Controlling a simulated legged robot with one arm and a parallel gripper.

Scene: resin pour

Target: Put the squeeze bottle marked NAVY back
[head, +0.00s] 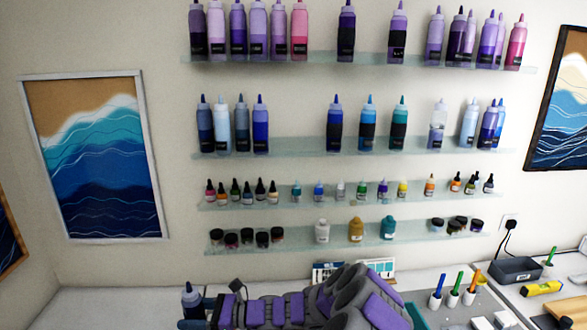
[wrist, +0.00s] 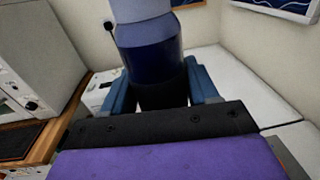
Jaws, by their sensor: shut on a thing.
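A squeeze bottle (head: 191,297) with a dark pointed cap stands upright at the bottom left of the head view. My gripper (head: 196,309) is shut on it, low in front of the wall. In the wrist view the bottle (wrist: 150,52) has dark navy contents below a paler upper part and a black lower band between the blue fingers of my gripper (wrist: 160,88). I cannot read its label. The second glass shelf (head: 298,146) carries blue and teal squeeze bottles, with bare gaps between its groups. My arm lies across the bottom of the head view.
The top shelf (head: 370,60) holds purple and pink bottles. Lower shelves hold small dropper bottles and jars (head: 263,237). Wave pictures (head: 97,160) hang at both sides. The worktop at right carries pens in holders (head: 453,297), a dark tray (head: 515,270) and a yellow tool (head: 541,288).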

